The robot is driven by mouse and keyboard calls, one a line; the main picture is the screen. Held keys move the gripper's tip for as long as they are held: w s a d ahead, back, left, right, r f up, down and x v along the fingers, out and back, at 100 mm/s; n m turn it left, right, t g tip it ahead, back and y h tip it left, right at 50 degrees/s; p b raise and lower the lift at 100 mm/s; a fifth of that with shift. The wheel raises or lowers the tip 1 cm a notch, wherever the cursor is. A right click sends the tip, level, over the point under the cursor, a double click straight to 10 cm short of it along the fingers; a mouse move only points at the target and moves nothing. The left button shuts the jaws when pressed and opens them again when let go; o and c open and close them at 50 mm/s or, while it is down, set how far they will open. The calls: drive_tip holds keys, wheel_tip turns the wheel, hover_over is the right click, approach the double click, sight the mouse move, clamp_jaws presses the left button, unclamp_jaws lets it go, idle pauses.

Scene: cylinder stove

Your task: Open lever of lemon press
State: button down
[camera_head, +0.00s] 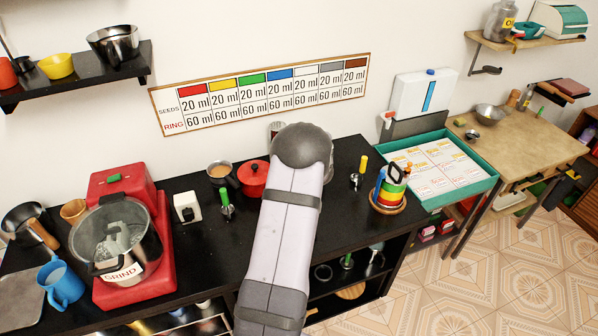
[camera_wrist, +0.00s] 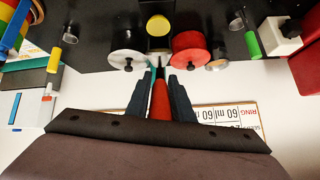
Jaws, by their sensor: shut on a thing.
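In the wrist view, my gripper (camera_wrist: 161,88) has its two dark fingers on either side of a slim red handle (camera_wrist: 160,102) and is shut on it. The handle tapers away from the camera towards the black counter. It seems to be the lemon press's lever, but its joint to a press is not clear. A round yellow part (camera_wrist: 158,25) shows beyond its tip; I cannot tell whether it belongs to the press. In the head view, my arm hides the gripper, the handle and most of the press area.
A red pot (camera_head: 253,178) stands left of my arm, near a green-handled tool (camera_head: 226,205). A red grinder (camera_head: 125,240) is further left. A ring stacker (camera_head: 390,188) and a yellow-handled tool (camera_head: 358,176) stand to the right on the black counter (camera_head: 335,215).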

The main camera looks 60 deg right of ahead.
drive_tip(key=shift+w+d+r, duration=0.1)
drive_tip(key=shift+d+r, duration=0.05)
drive_tip(key=shift+r, duration=0.05)
idle(0.4)
drive_tip(key=c, duration=1.6)
unclamp_jaws()
drive_tip(key=shift+o, duration=0.2)
drive_tip(key=shift+v, duration=3.7)
